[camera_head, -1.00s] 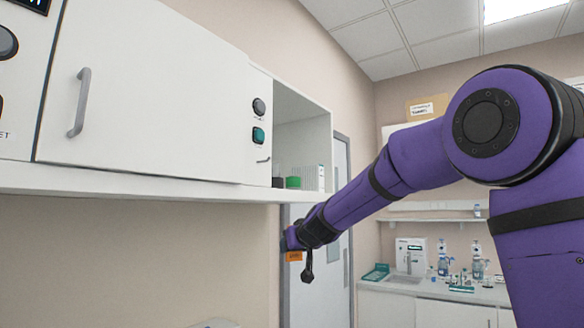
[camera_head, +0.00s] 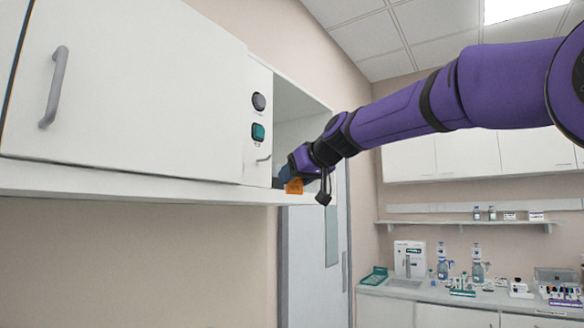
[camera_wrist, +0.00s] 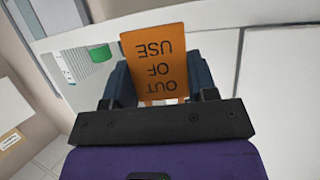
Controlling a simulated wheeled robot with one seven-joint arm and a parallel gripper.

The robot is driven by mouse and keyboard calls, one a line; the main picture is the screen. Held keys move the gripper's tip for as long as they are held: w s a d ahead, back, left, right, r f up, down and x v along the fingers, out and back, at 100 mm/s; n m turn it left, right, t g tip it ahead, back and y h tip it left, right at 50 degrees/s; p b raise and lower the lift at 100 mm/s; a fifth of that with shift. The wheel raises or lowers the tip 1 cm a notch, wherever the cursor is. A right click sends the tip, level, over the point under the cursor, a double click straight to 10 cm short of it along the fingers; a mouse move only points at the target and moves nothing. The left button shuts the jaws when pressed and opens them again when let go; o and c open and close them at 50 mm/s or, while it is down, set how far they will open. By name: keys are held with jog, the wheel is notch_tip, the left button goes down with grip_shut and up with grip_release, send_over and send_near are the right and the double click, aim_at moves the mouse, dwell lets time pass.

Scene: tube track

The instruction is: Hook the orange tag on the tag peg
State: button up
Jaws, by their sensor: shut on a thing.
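The orange tag (camera_head: 294,187) is held in my gripper (camera_head: 291,171) just in front of the cabinet's lower ledge. In the wrist view the tag (camera_wrist: 157,60) stands out between the two dark blue fingers (camera_wrist: 158,84), with "OUT OF USE" upside down. A small peg-like piece (camera_head: 264,159), likely the tag peg, sticks out from the white panel below a green button. My gripper and the tag are a little to its right and apart from it in the head view. I cannot make out the peg in the wrist view.
The white cabinet (camera_head: 120,90) with a grey handle fills the left. A dark knob (camera_head: 258,101) and the green button (camera_head: 258,132) sit above the peg. Open room lies below the ledge.

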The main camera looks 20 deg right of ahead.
aim_at(257, 183)
jog(key=shift+n+y, duration=0.3)
jog(key=shift+y, duration=0.1)
jog(key=shift+w+a+r, duration=0.35)
jog(key=shift+w+a, duration=0.55)
jog(key=shift+w, duration=0.1)
jog(key=shift+w+a+r, duration=0.3)
jog(key=shift+w+a, duration=0.55)
jog(key=shift+w, duration=0.1)
jog(key=shift+w+a+r, duration=0.35)
jog(key=shift+w+a, duration=0.55)
jog(key=shift+w, duration=0.1)
jog(key=shift+w+a+f, duration=0.15)
jog(key=shift+w+f, duration=0.1)
jog(key=shift+f, duration=0.05)
jog(key=shift+w+a+f, duration=0.1)
jog(key=shift+a+f, duration=0.15)
jog(key=shift+f, duration=0.25)
jog(key=o, duration=1)
jog(key=v, duration=1.1)
jog(key=shift+d+r, duration=0.45)
